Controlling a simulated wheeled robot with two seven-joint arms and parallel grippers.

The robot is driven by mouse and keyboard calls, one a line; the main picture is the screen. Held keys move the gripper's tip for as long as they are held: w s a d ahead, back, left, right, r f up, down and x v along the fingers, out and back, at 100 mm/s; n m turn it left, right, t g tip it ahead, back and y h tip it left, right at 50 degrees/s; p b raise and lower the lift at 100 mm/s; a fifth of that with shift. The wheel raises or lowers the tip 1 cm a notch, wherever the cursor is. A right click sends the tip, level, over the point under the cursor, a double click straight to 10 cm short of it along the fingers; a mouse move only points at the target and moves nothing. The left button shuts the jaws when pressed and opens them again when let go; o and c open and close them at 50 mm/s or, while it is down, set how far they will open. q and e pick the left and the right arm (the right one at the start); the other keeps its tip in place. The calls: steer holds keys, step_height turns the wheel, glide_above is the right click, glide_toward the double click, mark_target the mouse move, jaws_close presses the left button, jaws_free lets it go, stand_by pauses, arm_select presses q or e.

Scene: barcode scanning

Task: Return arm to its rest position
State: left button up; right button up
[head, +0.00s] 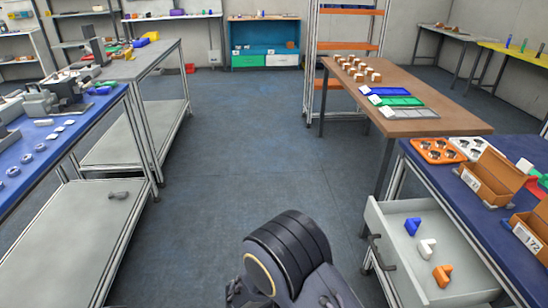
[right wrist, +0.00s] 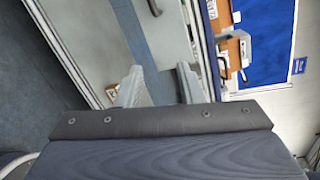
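My right gripper (right wrist: 158,88) shows in the right wrist view with its two pale fingers apart. Nothing is visible between them except the drawer and table side behind. A dark arm part of mine (head: 290,255) rises at the bottom middle of the head view, over the floor and left of the open drawer. No fingertips can be made out on it there. My left gripper is in neither view.
An open white drawer (head: 389,220) holds blue, white and orange pieces and juts out below the blue-topped table (head: 430,172) at right. A brown table (head: 455,125) stands behind it. Workbenches (head: 105,105) line the left. The central floor (head: 250,150) is clear.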

steer(key=s+d+r+m+g+y+p, duration=0.2)
steer(key=s+d+r+m+g+y, duration=0.25)
steer(key=m, duration=0.45)
steer(key=s+d+r+m+g+y+p, duration=0.1)
steer(key=s+d+r+m+y+p, duration=0.1)
steer(key=s+d+r+m+y, duration=0.5)
steer(key=s+a+r+m+t+y+p, duration=0.1)
steer(key=r+m+t+y, duration=0.3)
steer(key=m, duration=0.6)
steer(key=s+a+r+m+t+y+p, duration=0.1)
steer(key=s+a+r+m+t+y, duration=0.1)
steer(key=m, duration=0.9)
step_height(320, 180, up, 4)
steer(key=shift+s+a+f+t+y+p, duration=0.25)
steer(key=shift+s+a+t+y+p, duration=0.1)
steer(key=shift+s+t+y, duration=0.65)
steer(key=shift+w+d+t, duration=0.1)
steer(key=shift+t, duration=0.15)
